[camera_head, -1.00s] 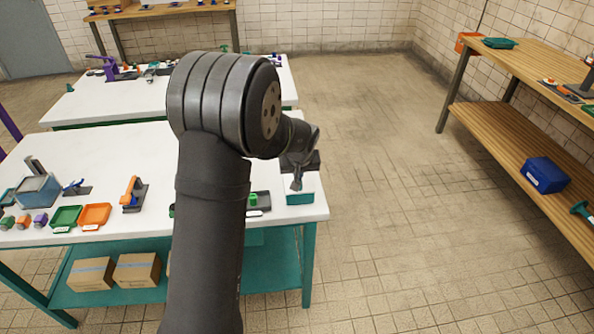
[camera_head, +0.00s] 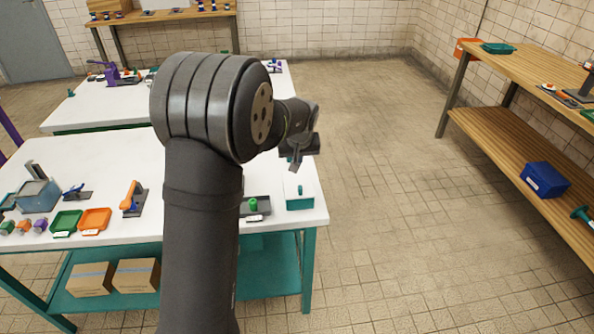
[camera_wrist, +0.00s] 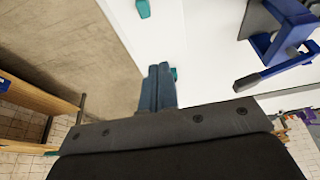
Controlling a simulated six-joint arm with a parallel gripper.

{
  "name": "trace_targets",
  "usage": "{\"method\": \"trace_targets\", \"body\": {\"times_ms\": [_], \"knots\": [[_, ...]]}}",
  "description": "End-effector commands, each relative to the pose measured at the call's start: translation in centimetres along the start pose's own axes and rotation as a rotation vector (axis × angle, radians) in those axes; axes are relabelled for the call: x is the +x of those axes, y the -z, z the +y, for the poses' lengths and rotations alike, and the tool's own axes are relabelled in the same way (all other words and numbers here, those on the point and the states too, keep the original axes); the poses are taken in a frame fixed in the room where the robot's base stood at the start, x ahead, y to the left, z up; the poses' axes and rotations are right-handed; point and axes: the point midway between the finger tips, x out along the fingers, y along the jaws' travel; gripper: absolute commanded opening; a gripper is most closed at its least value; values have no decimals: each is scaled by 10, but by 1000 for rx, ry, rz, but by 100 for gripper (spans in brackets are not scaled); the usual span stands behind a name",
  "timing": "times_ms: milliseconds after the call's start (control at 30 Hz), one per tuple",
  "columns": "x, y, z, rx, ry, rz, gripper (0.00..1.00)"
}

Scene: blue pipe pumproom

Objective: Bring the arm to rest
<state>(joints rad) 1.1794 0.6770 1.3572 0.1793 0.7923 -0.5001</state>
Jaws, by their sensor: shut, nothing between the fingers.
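My gripper (camera_head: 296,164) is above the right end of the near white table (camera_head: 110,175), beside the upper arm in the head view. In the wrist view its two fingers (camera_wrist: 157,88) lie together, shut and empty. The fingers are clear of the tabletop. My arm's dark links hide the middle of the table in the head view.
A teal-and-white box (camera_head: 300,195) and a dark tray with a green piece (camera_head: 253,205) stand below the gripper. Green (camera_head: 66,222) and orange (camera_head: 95,220) trays are at the left. A wooden shelf (camera_head: 535,65) stands right; the floor between is clear.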

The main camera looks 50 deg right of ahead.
Motion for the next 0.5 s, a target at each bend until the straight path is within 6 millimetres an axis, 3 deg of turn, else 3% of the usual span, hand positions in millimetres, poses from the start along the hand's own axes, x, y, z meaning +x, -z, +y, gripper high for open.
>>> {"method": "trace_targets", "body": {"times_ms": [200, 500], "knots": [[-29, 0, 0, 0, 0, 1, 0], [-35, 0, 0, 0, 0, 1, 0]]}}
